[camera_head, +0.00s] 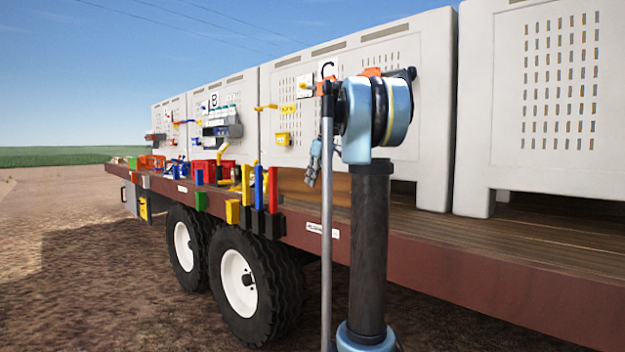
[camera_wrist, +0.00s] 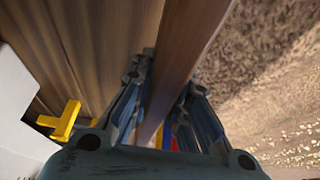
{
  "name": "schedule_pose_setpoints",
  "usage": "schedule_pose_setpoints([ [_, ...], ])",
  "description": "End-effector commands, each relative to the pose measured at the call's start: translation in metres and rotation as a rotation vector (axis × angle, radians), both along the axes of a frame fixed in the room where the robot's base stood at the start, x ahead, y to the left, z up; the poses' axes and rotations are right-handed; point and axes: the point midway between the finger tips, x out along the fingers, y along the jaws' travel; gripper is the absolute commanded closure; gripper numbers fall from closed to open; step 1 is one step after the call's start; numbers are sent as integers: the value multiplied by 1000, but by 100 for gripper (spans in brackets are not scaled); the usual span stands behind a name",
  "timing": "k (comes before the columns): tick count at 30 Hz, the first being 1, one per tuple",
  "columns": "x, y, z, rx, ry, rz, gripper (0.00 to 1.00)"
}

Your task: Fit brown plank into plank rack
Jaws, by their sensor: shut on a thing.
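My gripper (camera_wrist: 168,75) is shut on a brown plank (camera_wrist: 188,50), which runs between its two fingers in the wrist view. In the head view my gripper (camera_head: 314,163) hangs small over the trailer edge, partly behind my arm. A brown wooden piece (camera_head: 337,187) shows behind it there; I cannot tell whether it is the held plank. What looks like the plank rack, black holders (camera_head: 272,224) on the trailer side, stands left of my gripper with upright yellow, blue and red planks (camera_head: 273,188). These colours also show low between the fingers in the wrist view.
The trailer deck (camera_head: 480,230) is largely bare at right. White crates (camera_head: 400,90) stand along it. Coloured bins and tools (camera_head: 205,172) crowd the deck farther left. A yellow part (camera_wrist: 66,122) lies left of the fingers in the wrist view. Bare ground (camera_head: 130,300) lies beside the wheels.

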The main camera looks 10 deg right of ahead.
Motion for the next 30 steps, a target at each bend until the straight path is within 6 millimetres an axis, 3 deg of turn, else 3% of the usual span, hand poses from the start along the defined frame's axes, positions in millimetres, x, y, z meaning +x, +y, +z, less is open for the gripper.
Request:
schedule_pose_setpoints([
  [30, 0, 1, -37, 0, 0, 1, 100],
])
